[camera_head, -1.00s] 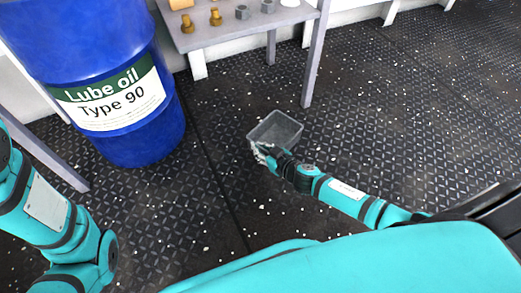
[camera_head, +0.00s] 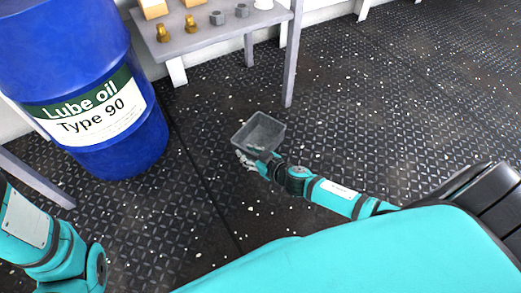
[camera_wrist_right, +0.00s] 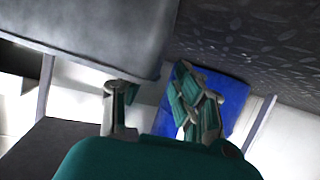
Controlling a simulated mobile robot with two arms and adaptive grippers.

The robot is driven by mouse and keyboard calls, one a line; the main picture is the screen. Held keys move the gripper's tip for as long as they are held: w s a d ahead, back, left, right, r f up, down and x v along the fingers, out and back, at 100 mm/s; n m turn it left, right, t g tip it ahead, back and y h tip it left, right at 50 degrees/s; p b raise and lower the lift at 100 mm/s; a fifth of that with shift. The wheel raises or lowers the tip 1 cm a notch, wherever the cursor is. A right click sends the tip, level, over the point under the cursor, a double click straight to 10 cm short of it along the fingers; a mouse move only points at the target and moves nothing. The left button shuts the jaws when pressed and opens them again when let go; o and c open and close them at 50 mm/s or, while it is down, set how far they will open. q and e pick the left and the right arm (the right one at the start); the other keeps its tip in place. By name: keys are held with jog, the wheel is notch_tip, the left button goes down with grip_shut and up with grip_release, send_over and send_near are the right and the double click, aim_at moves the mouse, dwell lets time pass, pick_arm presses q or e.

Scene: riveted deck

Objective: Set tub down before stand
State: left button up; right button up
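The tub (camera_head: 259,130) is a small grey open box, apparently empty, in the middle of the head view. My right gripper (camera_head: 247,160) is at its near left corner and appears shut on its wall. In the right wrist view the tub (camera_wrist_right: 75,45) fills the upper left, with the right gripper's fingers (camera_wrist_right: 155,95) at its edge. I cannot tell whether the tub's base touches the floor. The stand (camera_head: 215,40) is a grey table behind the tub, its near right leg just beyond it. My left arm shows at the lower left, its gripper out of view.
A blue lube oil drum (camera_head: 85,85) stands left of the stand; it also shows in the right wrist view (camera_wrist_right: 232,95). Brass and grey fittings (camera_head: 192,25) sit on the stand. Dark riveted floor (camera_head: 400,110) is clear to the right of the tub.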

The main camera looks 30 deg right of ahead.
jog(key=p+v, duration=0.4)
jog(key=v, duration=0.6)
jog(key=shift+w+r, duration=0.15)
